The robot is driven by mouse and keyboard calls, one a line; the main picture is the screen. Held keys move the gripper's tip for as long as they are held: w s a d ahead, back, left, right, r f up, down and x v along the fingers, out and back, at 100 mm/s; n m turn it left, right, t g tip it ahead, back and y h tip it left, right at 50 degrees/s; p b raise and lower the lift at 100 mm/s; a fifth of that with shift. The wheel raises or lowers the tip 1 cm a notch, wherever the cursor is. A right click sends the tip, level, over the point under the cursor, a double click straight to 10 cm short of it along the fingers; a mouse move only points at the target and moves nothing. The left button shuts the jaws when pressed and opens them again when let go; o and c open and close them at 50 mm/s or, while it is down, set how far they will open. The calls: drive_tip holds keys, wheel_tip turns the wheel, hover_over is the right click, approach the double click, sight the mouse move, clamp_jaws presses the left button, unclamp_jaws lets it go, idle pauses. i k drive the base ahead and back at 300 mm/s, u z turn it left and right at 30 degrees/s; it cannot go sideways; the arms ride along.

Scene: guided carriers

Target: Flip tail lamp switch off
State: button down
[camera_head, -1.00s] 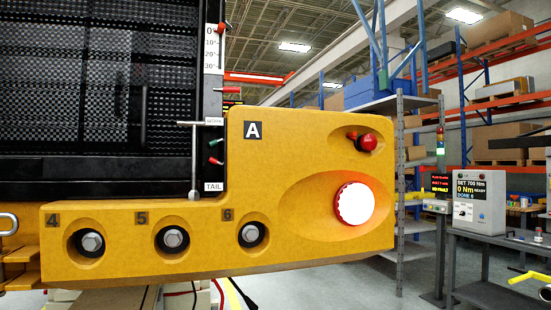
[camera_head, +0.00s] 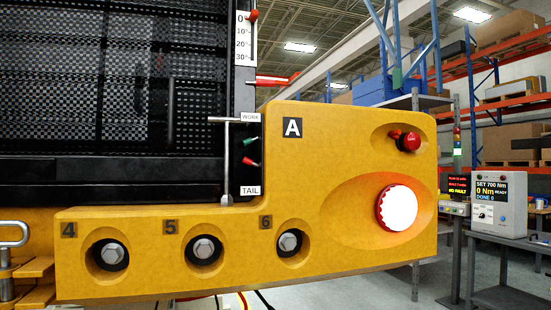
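A black switch strip (camera_head: 251,178) stands at the inner edge of the yellow housing, with a WORK label (camera_head: 251,117) at its top and a TAIL label (camera_head: 250,190) at its bottom. Between them are two small toggles, a green-tipped one (camera_head: 247,144) above and a red-tipped one (camera_head: 248,161) below. The red-tipped toggle is nearer the TAIL label; its exact lever position is too small to tell. A round lamp (camera_head: 400,208) with a red rim glows white on the housing. My gripper is not in view.
The yellow housing (camera_head: 345,155) marked A juts forward right of the strip. A grey T-shaped rod (camera_head: 226,160) stands just left of the toggles. A red knob (camera_head: 410,142) and several recessed bolts are on the housing. A bench with a torque display (camera_head: 499,195) stands at right.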

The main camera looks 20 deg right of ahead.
sight(249, 162)
drive_tip(key=k, duration=1.35)
drive_tip(key=u, duration=0.35)
drive_tip(key=i, duration=0.5)
drive_tip(key=u, duration=0.45)
drive_tip(key=i, duration=1.45)
drive_tip(key=z, duration=0.6)
